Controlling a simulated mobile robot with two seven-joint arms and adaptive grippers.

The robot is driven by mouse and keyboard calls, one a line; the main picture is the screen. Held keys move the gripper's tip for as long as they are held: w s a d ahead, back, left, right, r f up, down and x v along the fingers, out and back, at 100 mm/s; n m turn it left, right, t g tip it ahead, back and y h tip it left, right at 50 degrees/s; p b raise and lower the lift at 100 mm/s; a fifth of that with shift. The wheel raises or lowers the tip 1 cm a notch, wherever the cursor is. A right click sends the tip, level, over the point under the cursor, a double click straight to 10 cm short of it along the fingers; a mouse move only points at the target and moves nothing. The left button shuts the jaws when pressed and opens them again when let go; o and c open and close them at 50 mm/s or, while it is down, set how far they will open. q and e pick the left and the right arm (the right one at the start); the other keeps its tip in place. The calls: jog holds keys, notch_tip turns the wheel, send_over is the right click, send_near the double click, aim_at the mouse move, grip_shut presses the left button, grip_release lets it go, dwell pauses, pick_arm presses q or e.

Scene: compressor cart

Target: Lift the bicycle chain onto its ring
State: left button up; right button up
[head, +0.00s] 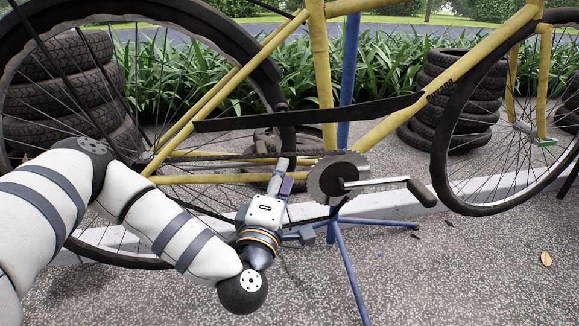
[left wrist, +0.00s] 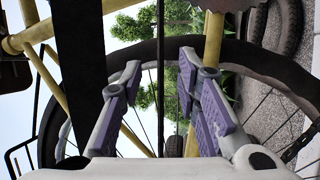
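The yellow bicycle (head: 322,60) stands on a blue stand (head: 346,255). Its chainring (head: 322,178) is a grey toothed disc with a crank and a dark pedal. The dark bicycle chain (head: 215,157) runs from the rear wheel towards the chainring; its seating on the teeth is too small to tell. My left gripper (head: 283,176) is just left of the chainring, at the chain's height. In the left wrist view, my left gripper (left wrist: 160,72) has its purple-padded fingers apart, with a thin dark line, seemingly the chain (left wrist: 160,110), between them, touching neither pad. My right gripper is out of view.
A long black guard (head: 310,113) spans above the chain; it also shows in the left wrist view (left wrist: 80,75). The spoked rear wheel is at left. Tyre stacks (head: 465,95) stand behind.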

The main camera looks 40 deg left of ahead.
aim_at(288, 156)
pick_arm(q)
jog(key=b+x, duration=0.1)
jog(key=x, duration=0.5)
